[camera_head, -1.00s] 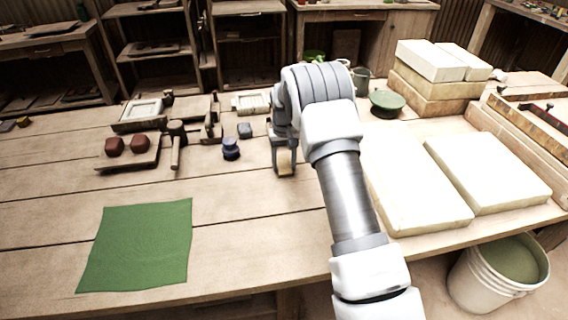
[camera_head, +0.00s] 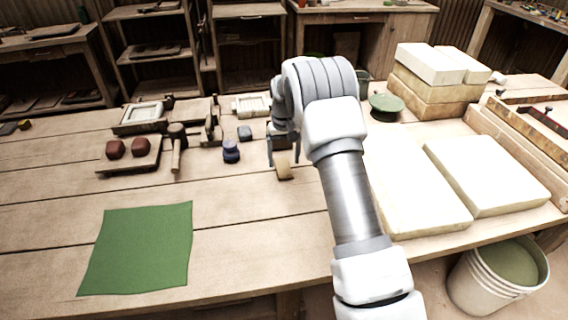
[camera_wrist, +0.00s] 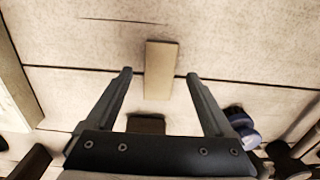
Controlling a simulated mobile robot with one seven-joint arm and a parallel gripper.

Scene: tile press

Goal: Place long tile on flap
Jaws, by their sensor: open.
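The long tile is a narrow tan bar (camera_wrist: 161,70) lying flat on the table in the wrist view. In the head view the tan tile (camera_head: 283,167) shows just below my gripper. My gripper (camera_wrist: 160,75) is open and empty. Its fingers are spread to either side of the tile, apart from it. In the head view my gripper (camera_head: 283,158) is right of a small blue stamp (camera_head: 231,151). A wooden device with a dark upright part (camera_head: 212,128) stands behind left; I cannot tell which piece is the flap.
A mallet (camera_head: 176,147) and a board (camera_head: 146,160) with red-brown lumps lie left. A green cloth (camera_head: 138,247) lies front left. Pale slabs (camera_head: 486,172) fill the right side. A dark square block (camera_wrist: 146,124) shows between the fingers. The front middle of the table is clear.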

